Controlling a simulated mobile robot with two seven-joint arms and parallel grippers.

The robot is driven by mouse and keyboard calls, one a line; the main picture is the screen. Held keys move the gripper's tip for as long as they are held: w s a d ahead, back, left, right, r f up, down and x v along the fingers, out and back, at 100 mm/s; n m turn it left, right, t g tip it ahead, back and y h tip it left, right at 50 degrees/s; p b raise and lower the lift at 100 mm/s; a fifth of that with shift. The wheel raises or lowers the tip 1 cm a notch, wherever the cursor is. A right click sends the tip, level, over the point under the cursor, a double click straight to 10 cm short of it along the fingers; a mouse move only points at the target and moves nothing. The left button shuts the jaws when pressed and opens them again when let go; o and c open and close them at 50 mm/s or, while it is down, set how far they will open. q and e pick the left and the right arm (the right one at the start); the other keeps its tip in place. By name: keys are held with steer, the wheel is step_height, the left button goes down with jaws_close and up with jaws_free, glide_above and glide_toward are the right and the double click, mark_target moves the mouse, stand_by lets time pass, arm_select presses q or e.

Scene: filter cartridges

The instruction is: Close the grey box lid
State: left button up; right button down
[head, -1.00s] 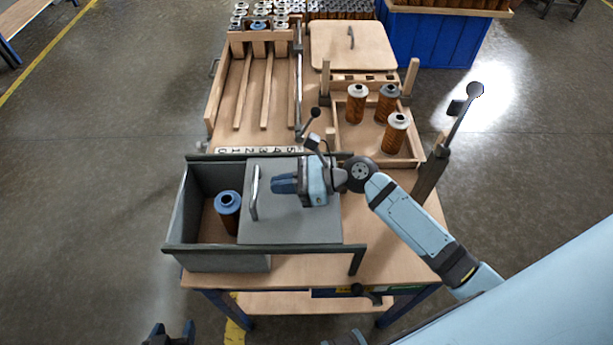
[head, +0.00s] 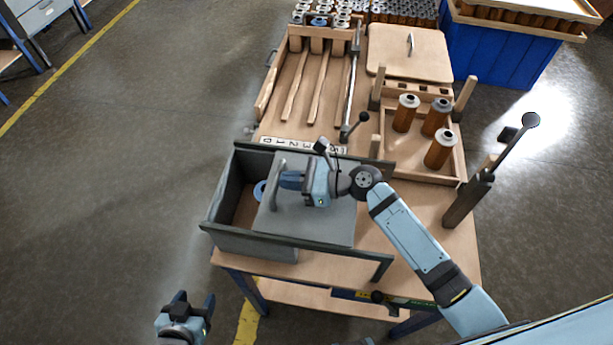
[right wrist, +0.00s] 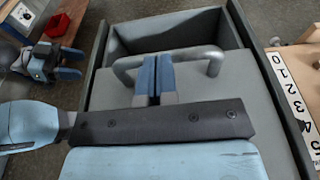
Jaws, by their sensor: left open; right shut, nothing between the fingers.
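The grey box (head: 222,205) stands at the front of the wooden table. Its flat grey lid (head: 315,220) covers the right part, leaving a gap at the left. The lid's bar handle (head: 275,185) is near the lid's left edge. My right gripper (head: 283,180) is shut and empty, its fingertips at the handle; in the right wrist view they overlap the handle bar (right wrist: 124,66), and contact is unclear. My left gripper (head: 193,306) is open and empty, low in front of the table.
A wooden tray (head: 410,165) with three brown cartridges (head: 441,148) lies behind the box to the right. A slotted rack (head: 295,95) and a wooden panel (head: 408,60) are further back. A dark post with a lever (head: 466,200) stands at the right edge.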

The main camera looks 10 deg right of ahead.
arm_select(q)
step_height(320, 180, up, 4)
steer(key=p, duration=0.3)
steer(key=shift+d, duration=0.15)
arm_select(e)
steer(key=r+x, duration=0.2)
steer(key=x, duration=1)
steer(key=shift+a+r, duration=0.25)
steer(key=shift+a, duration=0.1)
arm_select(q)
steer(key=shift+s, duration=0.1)
arm_select(e)
steer(key=shift+w, duration=0.1)
steer(key=b+v, duration=0.1)
steer(key=v, duration=1.3)
steer(key=shift+f, duration=0.1)
arm_select(q)
steer(key=shift+f, duration=0.55)
steer(key=shift+a, duration=0.2)
